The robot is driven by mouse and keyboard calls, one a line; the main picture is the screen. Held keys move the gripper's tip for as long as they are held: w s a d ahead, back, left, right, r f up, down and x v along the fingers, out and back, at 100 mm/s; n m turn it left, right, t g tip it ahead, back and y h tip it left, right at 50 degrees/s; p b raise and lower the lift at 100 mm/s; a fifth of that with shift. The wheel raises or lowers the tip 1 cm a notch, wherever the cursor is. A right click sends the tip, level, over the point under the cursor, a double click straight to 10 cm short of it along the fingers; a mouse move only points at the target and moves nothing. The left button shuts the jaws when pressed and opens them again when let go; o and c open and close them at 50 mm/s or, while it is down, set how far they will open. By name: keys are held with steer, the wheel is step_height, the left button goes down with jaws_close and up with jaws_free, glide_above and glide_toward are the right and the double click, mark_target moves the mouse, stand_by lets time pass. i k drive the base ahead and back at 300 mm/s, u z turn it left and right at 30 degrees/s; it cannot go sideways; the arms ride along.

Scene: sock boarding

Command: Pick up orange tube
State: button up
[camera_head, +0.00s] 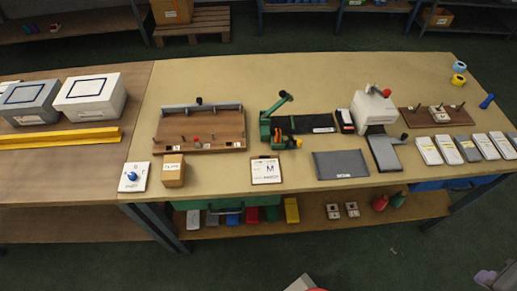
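No thing that I can clearly tell as an orange tube stands out. A small orange part (298,142) shows at the front of the green hand press (267,126) in the middle of the bench; it is too small to tell what it is. A red bottle-like thing (380,203) lies on the shelf under the bench, beside a green one (398,200). My gripper is not in view. A pale grey piece with some red at the bottom edge may be part of my own body.
The tan bench (210,80) has a clear back strip. A wooden fixture board (200,132), a cardboard box (173,172), a clipboard (266,170), a dark grey mat (340,164) and a white machine (373,108) stand along it. Several flat packs lie at the right.

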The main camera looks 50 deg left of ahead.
mark_target(276, 140)
steer(key=u, duration=0.05)
steer(key=k, duration=1.45)
steer(key=u, duration=1.85)
steer(key=i, duration=1)
steer(key=z, duration=0.05)
